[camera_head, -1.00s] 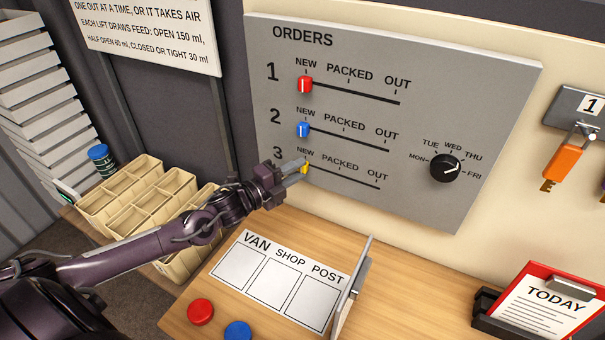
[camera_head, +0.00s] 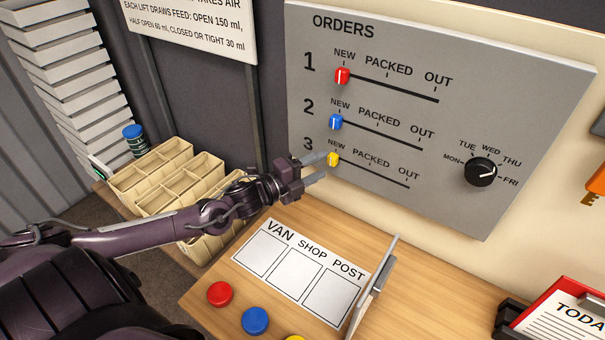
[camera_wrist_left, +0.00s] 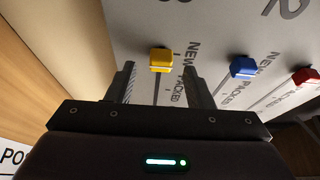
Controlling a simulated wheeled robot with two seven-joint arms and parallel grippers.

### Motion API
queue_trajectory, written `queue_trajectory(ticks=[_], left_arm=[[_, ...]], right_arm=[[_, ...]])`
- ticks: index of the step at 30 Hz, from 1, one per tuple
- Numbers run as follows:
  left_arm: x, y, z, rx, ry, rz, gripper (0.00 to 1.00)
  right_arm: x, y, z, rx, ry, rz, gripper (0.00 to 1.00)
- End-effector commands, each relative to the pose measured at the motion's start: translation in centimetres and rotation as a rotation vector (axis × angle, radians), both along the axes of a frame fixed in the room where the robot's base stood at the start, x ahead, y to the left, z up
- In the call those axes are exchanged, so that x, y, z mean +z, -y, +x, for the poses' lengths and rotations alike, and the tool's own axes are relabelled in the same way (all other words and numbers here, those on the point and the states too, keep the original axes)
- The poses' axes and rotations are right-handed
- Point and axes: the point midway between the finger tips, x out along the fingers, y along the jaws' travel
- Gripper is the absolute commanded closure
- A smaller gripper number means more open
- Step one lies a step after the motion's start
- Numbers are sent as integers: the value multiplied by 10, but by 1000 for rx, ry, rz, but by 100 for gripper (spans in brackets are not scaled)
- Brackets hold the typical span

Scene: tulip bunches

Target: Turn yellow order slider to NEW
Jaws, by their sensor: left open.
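The yellow slider knob (camera_head: 333,159) sits at the left end of row 3 on the grey ORDERS board (camera_head: 400,205), under the label NEW. In the left wrist view the yellow knob (camera_wrist_left: 161,59) shows beyond the fingertips, near the NEW label. My left gripper (camera_head: 321,167) is open and empty, just left of the knob and apart from it. In the left wrist view its two fingers (camera_wrist_left: 158,80) stand either side of the yellow slot, with nothing between them. My right gripper is not in view.
The red knob (camera_head: 342,76) and blue knob (camera_head: 336,122) are at NEW on rows 1 and 2. A black day dial (camera_head: 481,172) is on the right of the board. Below are a wooden bench (camera_head: 430,285), a VAN SHOP POST card (camera_head: 296,275) and an upright plate (camera_head: 372,288).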

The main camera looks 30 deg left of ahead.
Motion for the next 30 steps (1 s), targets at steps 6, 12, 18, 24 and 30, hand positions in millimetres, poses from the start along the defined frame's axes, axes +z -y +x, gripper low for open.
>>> queue_trajectory(ticks=[6, 12, 18, 24, 30], left_arm=[[-2, -10, -28, -4, -4, 3, 53], [-1, -18, -43, 0, -3, 1, 53], [0, -20, -49, -1, 0, 0, 53], [0, -20, -49, -1, 1, 0, 53], [0, -20, -49, -1, 1, 0, 53]], right_arm=[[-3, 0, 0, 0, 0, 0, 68], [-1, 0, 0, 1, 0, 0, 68], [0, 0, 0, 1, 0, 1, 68], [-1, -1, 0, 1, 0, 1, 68], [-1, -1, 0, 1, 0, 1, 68]])
